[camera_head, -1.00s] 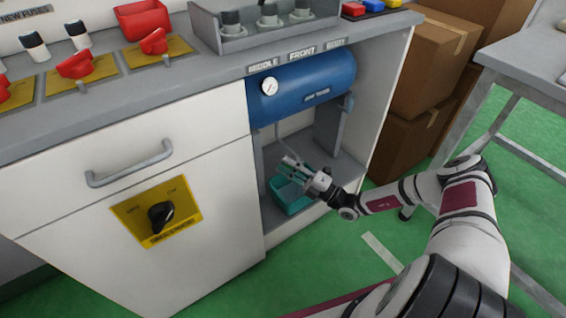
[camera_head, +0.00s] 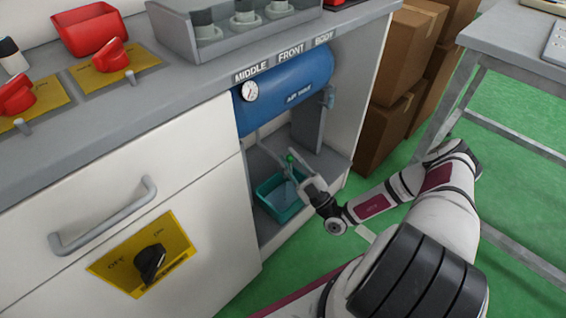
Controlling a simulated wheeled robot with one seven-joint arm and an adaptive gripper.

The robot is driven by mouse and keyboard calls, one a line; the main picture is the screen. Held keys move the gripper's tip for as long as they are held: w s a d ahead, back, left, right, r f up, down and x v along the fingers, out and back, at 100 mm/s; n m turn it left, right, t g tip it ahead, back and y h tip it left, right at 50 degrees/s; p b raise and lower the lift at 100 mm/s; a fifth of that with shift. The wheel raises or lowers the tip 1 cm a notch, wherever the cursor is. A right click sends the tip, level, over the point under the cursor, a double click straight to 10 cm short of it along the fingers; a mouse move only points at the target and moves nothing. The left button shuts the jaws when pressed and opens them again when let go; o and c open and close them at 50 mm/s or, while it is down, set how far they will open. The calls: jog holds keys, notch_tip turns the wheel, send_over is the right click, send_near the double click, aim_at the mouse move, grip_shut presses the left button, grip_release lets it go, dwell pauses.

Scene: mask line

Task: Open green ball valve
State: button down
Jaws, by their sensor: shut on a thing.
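The green ball valve (camera_head: 290,158) shows as a small green spot on thin grey piping under the blue air tank (camera_head: 290,88), inside the open cabinet bay. My gripper (camera_head: 294,168) reaches into the bay from the right, with its fingers at the valve. The fingers are shut on the valve's green part. The fingers hide part of the valve, and the exact angle of its handle is too small to tell.
A teal bin (camera_head: 279,200) stands on the bay floor just below my gripper. The bay's right side panel (camera_head: 357,80) is close to my arm. Brown boxes (camera_head: 405,60) and a grey table (camera_head: 515,45) stand to the right.

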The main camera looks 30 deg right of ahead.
jog(key=shift+w+d+m+t+h, duration=0.2)
jog(key=shift+d+m+t+h, duration=0.1)
jog(key=shift+d+m+h, duration=0.4)
jog(key=shift+a, duration=0.1)
jog(key=c, duration=1.4)
grip_release()
jog(key=shift+f, duration=0.1)
jog(key=shift+c, duration=0.2)
jog(key=shift+s+a+m, duration=0.1)
jog(key=shift+a+m, duration=0.1)
jog(key=shift+m, duration=0.1)
jog(key=v, duration=1.2)
jog(key=shift+d, duration=0.1)
